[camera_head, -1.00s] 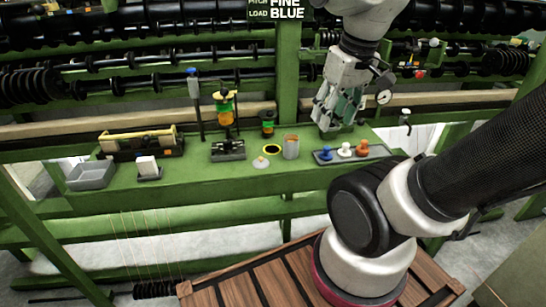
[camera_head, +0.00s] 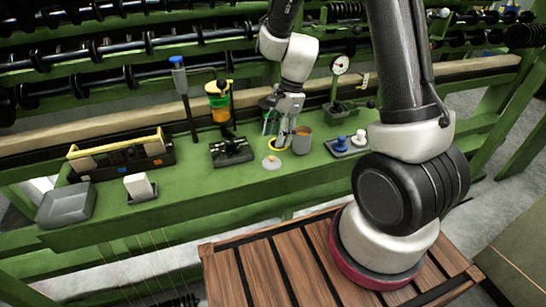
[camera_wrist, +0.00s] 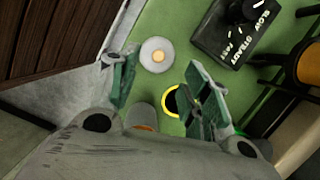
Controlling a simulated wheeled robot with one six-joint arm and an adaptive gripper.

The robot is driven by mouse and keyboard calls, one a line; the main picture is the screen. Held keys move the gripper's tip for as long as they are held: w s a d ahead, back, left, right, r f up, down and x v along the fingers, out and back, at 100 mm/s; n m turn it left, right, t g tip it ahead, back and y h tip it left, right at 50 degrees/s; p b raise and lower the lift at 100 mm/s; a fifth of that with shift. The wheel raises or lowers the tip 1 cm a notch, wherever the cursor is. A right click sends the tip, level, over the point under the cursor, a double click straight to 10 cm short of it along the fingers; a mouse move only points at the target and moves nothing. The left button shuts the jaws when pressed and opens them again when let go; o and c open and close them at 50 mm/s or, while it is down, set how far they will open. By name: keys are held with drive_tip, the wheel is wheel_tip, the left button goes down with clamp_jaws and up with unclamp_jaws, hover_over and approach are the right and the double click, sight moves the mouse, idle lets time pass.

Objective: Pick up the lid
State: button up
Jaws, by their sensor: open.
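The lid (camera_head: 271,163) is a small pale round disc with a light knob, lying flat on the green bench in the head view. In the wrist view the lid (camera_wrist: 155,55) is wholly visible, just beyond the fingertips, its knob orange-tan. My gripper (camera_head: 283,136) is open and empty, pointing down just behind the lid, over the yellow ring. In the wrist view my gripper (camera_wrist: 160,84) has its green fingers spread wide, with nothing between them touching. A grey can (camera_head: 302,141) with an orange-brown top stands right of the lid, close to my gripper.
A yellow ring with a dark centre (camera_wrist: 170,101) lies near the lid. A black block with a lever (camera_head: 231,151) stands left of it. Further left are a white block (camera_head: 138,186) and a grey tray (camera_head: 66,204). Bare green bench lies in front of the lid.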

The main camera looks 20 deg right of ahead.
sight(272, 157)
drive_tip(key=shift+f+m, duration=0.35)
drive_tip(key=shift+m, duration=0.05)
drive_tip(key=x, duration=0.7)
drive_tip(key=shift+d, duration=0.1)
drive_tip(key=c, duration=0.8)
drive_tip(key=shift+o, duration=0.2)
